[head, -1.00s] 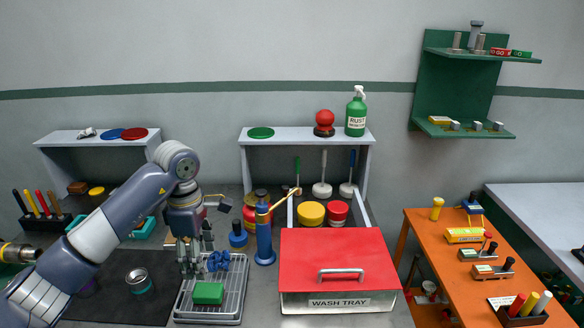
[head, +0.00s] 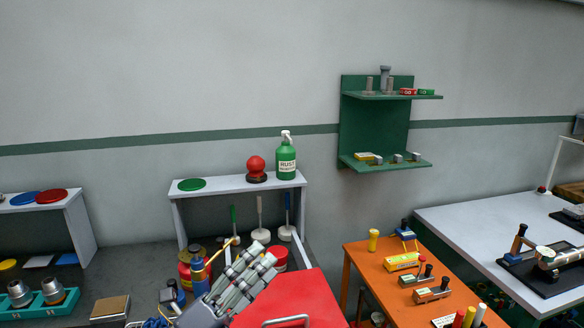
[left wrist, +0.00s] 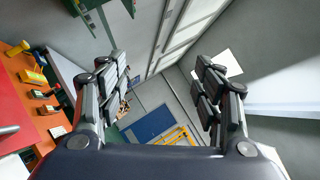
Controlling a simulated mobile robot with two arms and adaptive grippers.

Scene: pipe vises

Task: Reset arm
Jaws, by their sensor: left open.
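My left gripper (head: 250,272) shows at the bottom middle of the head view, in front of the red lid of the wash tray (head: 300,300). Its grey fingers point up and to the right. In the left wrist view the fingers of my left gripper (left wrist: 160,95) are spread wide apart with nothing between them. My right gripper is in neither view.
A blue torch-like tool (head: 199,278) and a red container (head: 184,266) stand left of the gripper. A shelf (head: 230,187) carries a green spray bottle (head: 286,160) and a red knob (head: 256,168). An orange table (head: 385,290) stands to the right.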

